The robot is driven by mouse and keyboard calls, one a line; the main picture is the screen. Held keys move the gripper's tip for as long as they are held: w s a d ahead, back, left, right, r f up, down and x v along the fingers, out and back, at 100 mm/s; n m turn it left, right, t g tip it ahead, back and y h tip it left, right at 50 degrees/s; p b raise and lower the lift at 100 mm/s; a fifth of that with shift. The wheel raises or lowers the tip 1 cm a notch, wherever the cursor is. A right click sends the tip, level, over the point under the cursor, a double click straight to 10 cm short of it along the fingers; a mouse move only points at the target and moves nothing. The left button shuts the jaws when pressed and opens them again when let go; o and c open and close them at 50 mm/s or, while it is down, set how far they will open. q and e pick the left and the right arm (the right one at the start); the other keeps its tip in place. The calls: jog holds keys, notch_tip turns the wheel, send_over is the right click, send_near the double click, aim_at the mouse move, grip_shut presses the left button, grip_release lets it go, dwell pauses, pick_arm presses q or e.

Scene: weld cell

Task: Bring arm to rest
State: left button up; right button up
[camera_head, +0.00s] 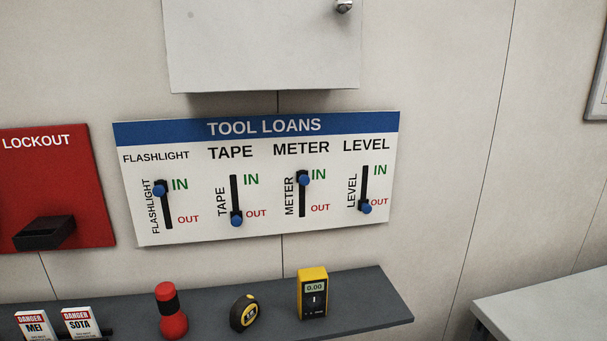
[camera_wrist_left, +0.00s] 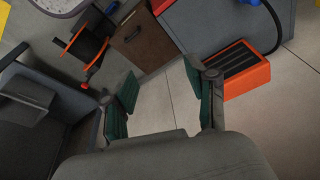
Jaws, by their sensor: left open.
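My left gripper (camera_wrist_left: 160,90) shows in the left wrist view, with its two green-padded fingers spread apart. Nothing is between the fingers; the grey floor shows through the gap. Neither arm is visible in the head view. My right gripper is in neither view.
In the head view, the tool loans board (camera_head: 262,238) has flashlight and meter sliders at IN, tape and level at OUT. A shelf (camera_head: 370,297) below holds a flashlight (camera_head: 172,312), tape (camera_head: 244,313) and meter (camera_head: 313,293). An orange-framed object (camera_wrist_left: 250,72) lies beyond the left fingers.

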pick_arm(q)
notch_tip(320, 180, down, 13)
jog(key=s, duration=0.3)
jog(key=s+a+f+g, duration=0.2)
jog(key=s+a+f, duration=0.1)
jog(key=s+f, duration=1.3)
jog(key=shift+s+a+f, duration=0.15)
jog(key=shift+s+f, duration=0.1)
jog(key=shift+s, duration=0.15)
